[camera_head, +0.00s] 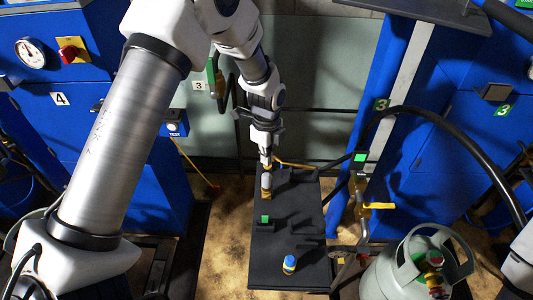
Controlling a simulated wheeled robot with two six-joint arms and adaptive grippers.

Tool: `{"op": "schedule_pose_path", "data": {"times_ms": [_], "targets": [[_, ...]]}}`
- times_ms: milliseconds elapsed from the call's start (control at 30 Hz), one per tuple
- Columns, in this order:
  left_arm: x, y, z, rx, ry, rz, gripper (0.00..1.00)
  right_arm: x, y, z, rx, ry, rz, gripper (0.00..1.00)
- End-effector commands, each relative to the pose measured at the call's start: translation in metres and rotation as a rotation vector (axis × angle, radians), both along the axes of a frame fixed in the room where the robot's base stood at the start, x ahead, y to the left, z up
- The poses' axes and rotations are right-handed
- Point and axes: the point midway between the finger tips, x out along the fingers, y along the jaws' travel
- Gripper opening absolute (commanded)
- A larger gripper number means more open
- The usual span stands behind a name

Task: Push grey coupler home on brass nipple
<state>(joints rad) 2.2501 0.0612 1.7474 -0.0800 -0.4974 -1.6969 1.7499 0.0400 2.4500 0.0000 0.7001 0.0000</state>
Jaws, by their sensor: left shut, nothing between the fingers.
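A small grey cylinder that looks like the grey coupler (266,181) stands upright on the dark platform (300,220). A brass-coloured part, likely the brass nipple (266,195), shows at its lower end; how far the coupler sits on it is too small to tell. My left gripper (267,163) reaches down from above, shut and empty, with its tips right at or just over the coupler's top. I cannot tell if they touch. My right gripper is not in view.
A blue-and-yellow piece (289,264) and a green-marked block (265,219) stand on the platform. A grey gas cylinder (385,278), a yellow-handled valve (378,206) and a black hose (455,139) are at right. Blue cabinets (110,130) flank the platform.

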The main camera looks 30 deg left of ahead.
Motion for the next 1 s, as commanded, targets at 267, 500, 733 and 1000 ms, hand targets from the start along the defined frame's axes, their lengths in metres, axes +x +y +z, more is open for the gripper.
{"op": "schedule_pose_path", "data": {"times_ms": [267, 500, 733, 1000], "targets": [[-0.001, 0.0, -0.013, 0.0, 0.006, -0.048, 0.0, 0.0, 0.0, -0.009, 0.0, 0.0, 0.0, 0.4], [-0.002, 0.0, -0.049, 0.0, 0.005, -0.046, 0.0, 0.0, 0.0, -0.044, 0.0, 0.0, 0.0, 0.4], [-0.002, 0.0, -0.058, 0.0, 0.005, -0.046, 0.0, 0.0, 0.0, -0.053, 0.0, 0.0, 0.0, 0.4], [-0.002, 0.0, -0.057, 0.0, 0.006, -0.045, 0.0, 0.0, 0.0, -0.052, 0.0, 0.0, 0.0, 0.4]]}}
